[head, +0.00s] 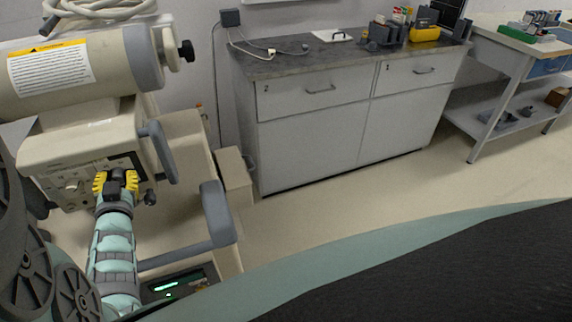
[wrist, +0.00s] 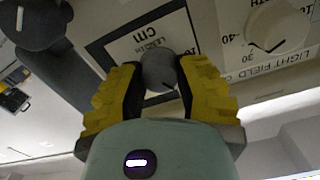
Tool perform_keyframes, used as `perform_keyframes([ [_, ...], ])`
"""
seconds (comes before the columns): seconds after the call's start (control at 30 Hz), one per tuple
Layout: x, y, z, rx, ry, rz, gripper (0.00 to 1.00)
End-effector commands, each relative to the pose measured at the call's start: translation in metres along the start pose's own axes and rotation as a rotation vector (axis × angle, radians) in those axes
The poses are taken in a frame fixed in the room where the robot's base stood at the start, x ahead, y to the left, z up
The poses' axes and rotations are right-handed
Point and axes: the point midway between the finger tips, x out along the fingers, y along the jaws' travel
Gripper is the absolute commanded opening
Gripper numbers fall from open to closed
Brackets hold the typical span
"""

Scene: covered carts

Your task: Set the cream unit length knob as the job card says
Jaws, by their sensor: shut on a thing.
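The cream unit (head: 85,140) stands at the left in the head view, with a control panel on its front. My gripper (head: 116,180) is at this panel, its yellow fingers on either side of a knob. In the wrist view my gripper (wrist: 160,88) is shut on the grey length knob (wrist: 158,70), which has a dark pointer mark. A dark-framed label around the knob reads "LENGTH cm". Much of its scale is hidden by the fingers. A second knob (wrist: 278,35) beside it has a scale with 30 and 40 and the words "LIGHT FIELD". No job card can be made out.
Grey handles (head: 218,215) stick out from the cream unit near my arm. A grey cabinet (head: 340,115) with a dark top stands behind, and a workbench (head: 505,50) stands at the right. Open floor (head: 330,205) lies between the unit and the cabinet.

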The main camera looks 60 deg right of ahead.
Motion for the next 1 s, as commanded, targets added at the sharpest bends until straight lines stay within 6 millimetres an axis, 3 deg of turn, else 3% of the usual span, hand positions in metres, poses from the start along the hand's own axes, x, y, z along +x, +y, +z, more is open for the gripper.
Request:
perform_keyframes([
  [0.13,0.0,0.001,0.0,-0.001,0.0,0.002,0.0],
  [0.17,0.0,0.001,0.0,-0.001,0.0,0.002,0.38],
  [0.4,0.0,0.001,0.0,-0.002,0.001,0.002,0.63],
  [0.77,-0.003,0.0,0.0,-0.002,0.001,0.001,0.65],
  [1.0,-0.029,0.001,0.002,-0.004,-0.003,0.0,0.65],
])
